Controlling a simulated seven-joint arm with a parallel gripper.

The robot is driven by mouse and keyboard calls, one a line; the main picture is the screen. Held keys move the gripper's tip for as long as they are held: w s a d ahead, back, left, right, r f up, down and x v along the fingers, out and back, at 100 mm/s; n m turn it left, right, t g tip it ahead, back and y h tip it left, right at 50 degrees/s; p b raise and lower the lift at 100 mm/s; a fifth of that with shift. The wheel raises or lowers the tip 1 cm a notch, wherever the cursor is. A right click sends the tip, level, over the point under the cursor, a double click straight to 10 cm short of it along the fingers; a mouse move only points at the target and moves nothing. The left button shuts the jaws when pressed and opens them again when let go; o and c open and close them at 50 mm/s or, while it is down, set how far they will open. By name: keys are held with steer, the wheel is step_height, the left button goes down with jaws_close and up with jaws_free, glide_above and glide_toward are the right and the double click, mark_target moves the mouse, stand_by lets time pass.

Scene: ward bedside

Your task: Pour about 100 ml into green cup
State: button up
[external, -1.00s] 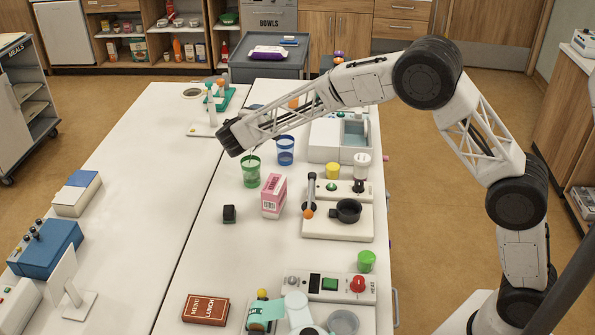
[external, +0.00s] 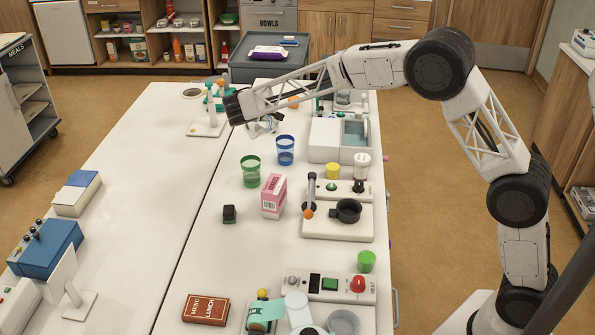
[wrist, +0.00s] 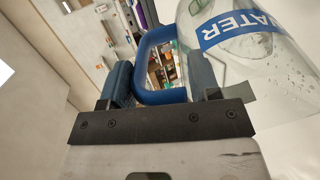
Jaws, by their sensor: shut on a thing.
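My gripper (external: 240,107) is shut on the blue handle (wrist: 163,97) of a clear water jug, seen in the wrist view. The jug (wrist: 265,65) has a blue "WATER" label and droplets on its wall. In the external view the jug (external: 266,124) is small and partly hidden by my gripper, held behind the cups. The see-through green cup (external: 251,172) stands upright on the white table, in front of the jug and apart from it. Its lower part looks darker green; I cannot tell the liquid level. No stream shows.
A blue cup (external: 285,150) stands right beside the green cup. A pink box (external: 273,196) is in front of them. A stand (external: 207,125) is left of my gripper.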

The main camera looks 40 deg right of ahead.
steer(key=shift+w+d+r+g+y, duration=0.15)
steer(key=shift+w+d+g+y, duration=0.15)
steer(key=shift+d+g+y, duration=0.15)
stand_by(1.7)
steer(key=shift+w+d+g+y, duration=0.35)
steer(key=shift+d+g+y, duration=0.2)
steer(key=shift+y, duration=0.3)
steer(key=shift+w+d+g+y, duration=0.3)
steer(key=shift+d+g+y, duration=0.15)
steer(key=shift+y, duration=0.35)
steer(key=shift+w+d+f+g+y, duration=0.25)
steer(key=shift+w+d+g+y, duration=0.25)
steer(key=shift+d+y, duration=0.2)
steer(key=shift+w+d+f+g+y, duration=0.25)
steer(key=shift+w+d+g+y, duration=0.3)
steer(key=shift+d, duration=0.2)
steer(key=shift+w+d+r+g+y, duration=0.15)
steer(key=shift+w+d+g+y, duration=0.45)
steer(key=shift+y, duration=0.25)
steer(key=shift+w+d+f+g+y, duration=0.15)
steer(key=shift+d+f+g+y, duration=0.3)
steer(key=shift+f+y, duration=0.4)
